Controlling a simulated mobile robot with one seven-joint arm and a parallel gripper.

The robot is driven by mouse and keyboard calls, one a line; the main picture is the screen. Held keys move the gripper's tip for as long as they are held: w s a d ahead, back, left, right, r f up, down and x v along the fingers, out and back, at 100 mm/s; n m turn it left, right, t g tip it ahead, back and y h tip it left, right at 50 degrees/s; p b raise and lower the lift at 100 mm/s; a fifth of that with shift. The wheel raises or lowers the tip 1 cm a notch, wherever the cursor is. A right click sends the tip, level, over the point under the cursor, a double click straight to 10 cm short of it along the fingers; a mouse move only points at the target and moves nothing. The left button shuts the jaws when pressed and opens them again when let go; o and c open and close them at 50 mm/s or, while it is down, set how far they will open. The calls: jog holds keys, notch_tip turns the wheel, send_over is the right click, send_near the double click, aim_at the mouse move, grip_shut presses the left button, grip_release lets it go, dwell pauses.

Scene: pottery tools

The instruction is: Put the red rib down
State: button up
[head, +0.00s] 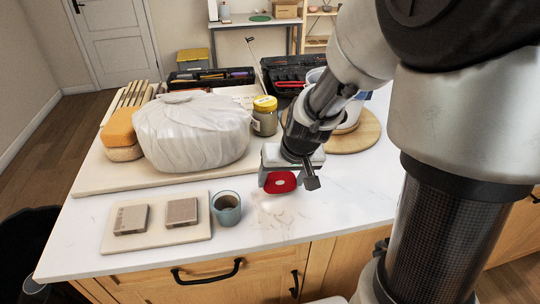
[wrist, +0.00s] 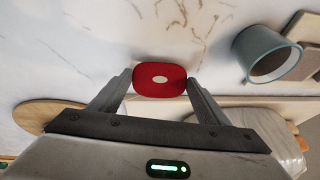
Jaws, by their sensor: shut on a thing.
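The red rib (head: 280,182) is a flat rounded red piece with a pale spot in its middle. My gripper (head: 290,177) is shut on it, over the white countertop (head: 325,200), to the right of the blue-grey cup. In the wrist view the red rib (wrist: 160,85) sits between the two fingertips of my gripper (wrist: 160,83). I cannot tell for sure whether the rib touches the counter.
The cup (head: 226,208) stands beside a board (head: 160,245) with two square tiles. A wrapped clay block (head: 192,130), sponges (head: 122,130) and a yellow-lidded jar (head: 265,117) are behind. A round wooden board (head: 365,134) is at back right. Counter right of my gripper is clear.

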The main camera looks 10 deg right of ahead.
jog(key=shift+f+b, duration=0.35)
jog(key=shift+b, duration=0.15)
jog(key=o, duration=0.9)
jog(key=shift+r, duration=0.1)
